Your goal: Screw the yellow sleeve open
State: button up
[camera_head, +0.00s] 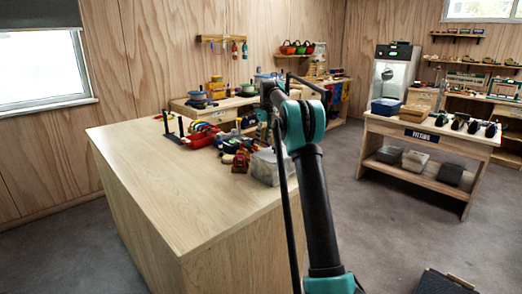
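I cannot make out the yellow sleeve for certain in the head view. A dark stand with upright posts (168,127) is on the near wooden worktop (165,185), toward its back edge. Small red, yellow and dark pieces (238,150) lie close together to the right of it, too small to tell apart. My black and teal arm rises through the middle of the view and covers part of the worktop's right side. I cannot make out my gripper or its fingers.
A red bin (201,135) and a grey box (268,166) stand on the worktop. Its front and left are bare. A back bench holds rope spools (197,97). A display table (431,130) stands at the right, with open floor (385,215) before it.

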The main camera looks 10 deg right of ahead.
jog(key=shift+f, duration=0.95)
jog(key=shift+s+a, duration=0.45)
jog(key=shift+a, duration=0.15)
jog(key=shift+r, duration=0.1)
jog(key=shift+r, duration=1.3)
